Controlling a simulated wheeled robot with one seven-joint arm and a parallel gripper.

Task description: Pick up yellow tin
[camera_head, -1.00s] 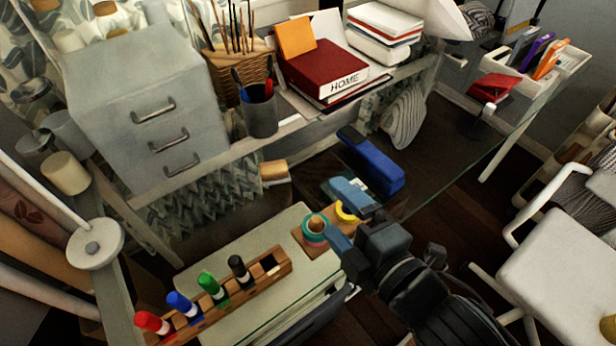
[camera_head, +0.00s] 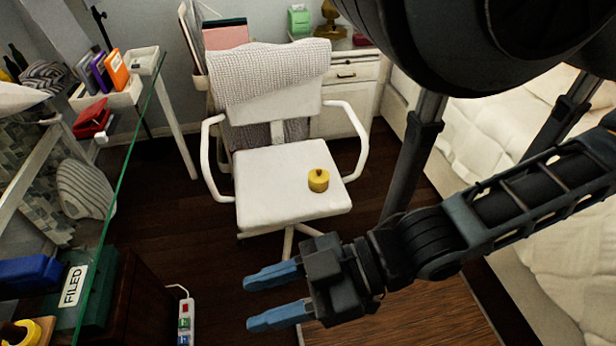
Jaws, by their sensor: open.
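A small yellow tin (camera_head: 318,180), round with a knob-like top, sits on the seat of the white chair (camera_head: 270,205), right of the seat's middle. My gripper (camera_head: 274,296) is open and empty, with two blue fingers pointing left. In the picture it is below the chair seat and apart from the tin. Nothing hides the tin.
White armrests (camera_head: 352,140) flank the seat, and a grey knitted blanket (camera_head: 270,72) hangs over the backrest. A glass-edged desk stands left, with a green FILED box (camera_head: 85,290). A power strip (camera_head: 185,318) lies on the floor. A bed (camera_head: 510,130) is at right.

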